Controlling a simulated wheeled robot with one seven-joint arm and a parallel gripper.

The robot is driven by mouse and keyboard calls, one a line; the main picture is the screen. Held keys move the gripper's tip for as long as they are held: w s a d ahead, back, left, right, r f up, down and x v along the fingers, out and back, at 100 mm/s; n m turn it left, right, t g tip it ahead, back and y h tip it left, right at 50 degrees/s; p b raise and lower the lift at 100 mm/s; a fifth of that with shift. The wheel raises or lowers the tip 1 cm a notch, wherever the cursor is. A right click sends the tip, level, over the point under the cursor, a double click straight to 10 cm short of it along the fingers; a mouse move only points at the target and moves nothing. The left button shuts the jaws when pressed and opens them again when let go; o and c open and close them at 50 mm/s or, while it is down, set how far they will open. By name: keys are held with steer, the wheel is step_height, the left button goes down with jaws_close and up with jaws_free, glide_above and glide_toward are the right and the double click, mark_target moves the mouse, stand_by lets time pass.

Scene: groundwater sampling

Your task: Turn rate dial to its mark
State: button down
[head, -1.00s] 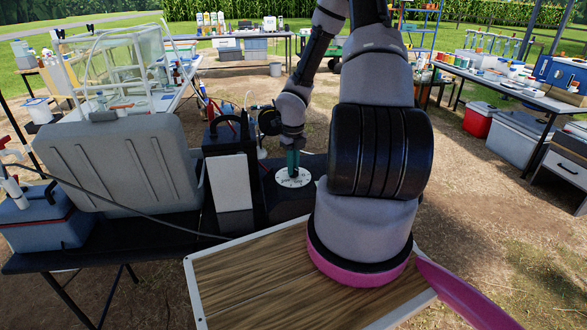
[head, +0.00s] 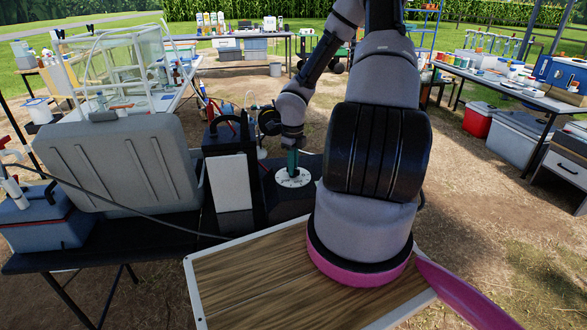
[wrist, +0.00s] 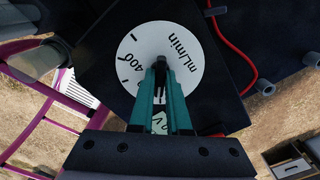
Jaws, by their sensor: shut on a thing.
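The rate dial's white face (head: 293,177) lies on top of a black box on the dark table in the head view. In the wrist view the white face (wrist: 182,52) shows "mL/min", "400" and several black tick marks. My gripper (head: 292,160) points down at the middle of the dial. In the wrist view its teal fingers (wrist: 160,95) are shut on the black dial knob (wrist: 160,66) at the centre of the face. The fingers and knob hide part of the lower face, so I cannot tell which mark the pointer meets.
A black case with a white panel (head: 231,183) stands just left of the dial box. A large grey case (head: 120,165) stands farther left. A red cable (wrist: 232,45) runs beside the dial in the wrist view.

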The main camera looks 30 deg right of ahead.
steer(key=shift+s+f, duration=0.1)
stand_by(0.4)
stand_by(0.3)
steer(key=c, duration=0.8)
jaws_free()
